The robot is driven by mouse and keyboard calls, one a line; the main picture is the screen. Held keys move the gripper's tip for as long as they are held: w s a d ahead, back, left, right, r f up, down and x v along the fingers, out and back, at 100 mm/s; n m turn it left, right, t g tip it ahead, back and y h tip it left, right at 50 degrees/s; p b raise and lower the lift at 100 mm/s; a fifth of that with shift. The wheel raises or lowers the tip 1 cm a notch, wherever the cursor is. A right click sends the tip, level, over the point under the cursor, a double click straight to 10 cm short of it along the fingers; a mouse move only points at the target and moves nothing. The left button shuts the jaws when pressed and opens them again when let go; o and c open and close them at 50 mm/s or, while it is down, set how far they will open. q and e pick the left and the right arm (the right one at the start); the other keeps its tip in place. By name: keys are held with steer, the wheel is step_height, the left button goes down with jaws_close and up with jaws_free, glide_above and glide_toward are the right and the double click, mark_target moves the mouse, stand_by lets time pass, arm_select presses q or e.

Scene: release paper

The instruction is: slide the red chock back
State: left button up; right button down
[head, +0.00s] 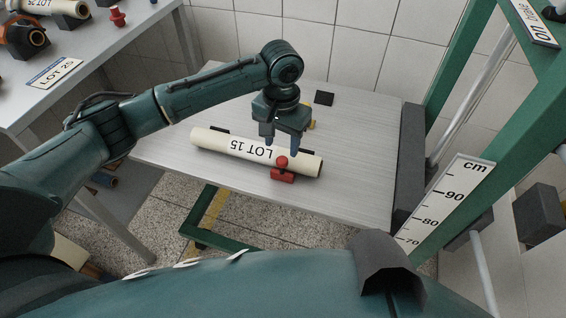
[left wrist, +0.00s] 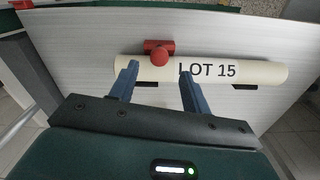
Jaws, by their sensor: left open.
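The red chock (head: 283,171) with its round knob sits on the grey table against the near side of a cream paper roll (head: 215,141) marked LOT 15. It also shows in the left wrist view (left wrist: 159,53), at the far side of the roll (left wrist: 260,72). My left gripper (head: 281,147) is open above the roll, close to the chock, with its blue fingers pointing down. In the left wrist view the two fingers (left wrist: 159,78) are apart, with nothing held between them. Whether they touch the roll I cannot tell. My right gripper is not in view.
The table (head: 345,180) has bare room right of the roll. A black square (head: 324,98) and a small yellow piece lie behind it. A dark grey block (head: 410,150) and green frame with a cm scale (head: 447,195) stand right. Another table (head: 100,70) is at left.

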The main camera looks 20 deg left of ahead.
mark_target(282, 160)
arm_select(q)
step_height(282, 160, down, 8)
steer(key=shift+f+b, duration=0.1)
steer(key=shift+b, duration=0.3)
jaws_close()
stand_by(0.4)
